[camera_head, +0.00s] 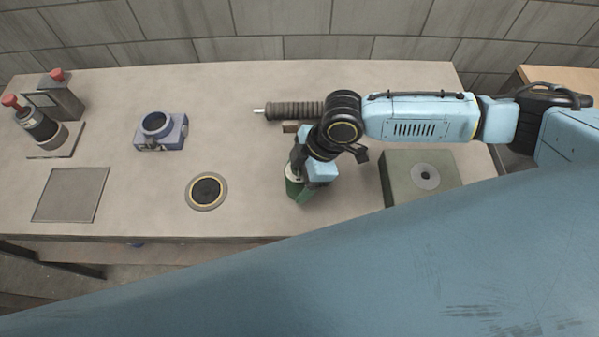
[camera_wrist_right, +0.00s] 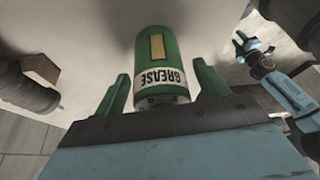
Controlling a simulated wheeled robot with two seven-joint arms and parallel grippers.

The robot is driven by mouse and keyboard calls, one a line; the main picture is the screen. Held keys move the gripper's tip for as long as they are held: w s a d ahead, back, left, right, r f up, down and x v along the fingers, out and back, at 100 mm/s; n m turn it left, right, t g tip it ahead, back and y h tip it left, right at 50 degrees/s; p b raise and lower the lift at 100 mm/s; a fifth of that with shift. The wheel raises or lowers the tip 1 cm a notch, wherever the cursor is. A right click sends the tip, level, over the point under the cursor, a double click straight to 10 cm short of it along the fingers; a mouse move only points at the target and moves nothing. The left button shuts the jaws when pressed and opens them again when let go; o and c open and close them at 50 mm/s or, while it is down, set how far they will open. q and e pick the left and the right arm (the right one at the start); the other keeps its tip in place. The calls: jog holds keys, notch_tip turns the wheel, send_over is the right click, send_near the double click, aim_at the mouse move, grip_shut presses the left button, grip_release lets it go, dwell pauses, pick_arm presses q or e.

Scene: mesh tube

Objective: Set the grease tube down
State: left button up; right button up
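The grease tube is a green cylinder with a white GREASE label, and it stands near the middle of the bench's front part in the head view (camera_head: 291,186). In the right wrist view the tube (camera_wrist_right: 166,58) sits between the green fingers of my right gripper (camera_wrist_right: 162,92). The fingers are spread, with a gap on the left side of the tube. In the head view my right gripper (camera_head: 303,186) partly hides the tube. My left gripper shows small in the right wrist view (camera_wrist_right: 254,44), with its fingers apart and empty.
A ringed dark disc (camera_head: 207,191) lies left of the tube. A green-grey box (camera_head: 405,180) stands to the right. A ribbed cylinder (camera_head: 293,110) lies behind. A blue clamp-like block (camera_head: 160,132), a square plate (camera_head: 70,194) and a red-knobbed device (camera_head: 42,128) are farther left.

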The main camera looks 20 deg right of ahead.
jog(key=p+v, duration=0.1)
jog(key=v, duration=1.1)
jog(key=shift+r, duration=0.25)
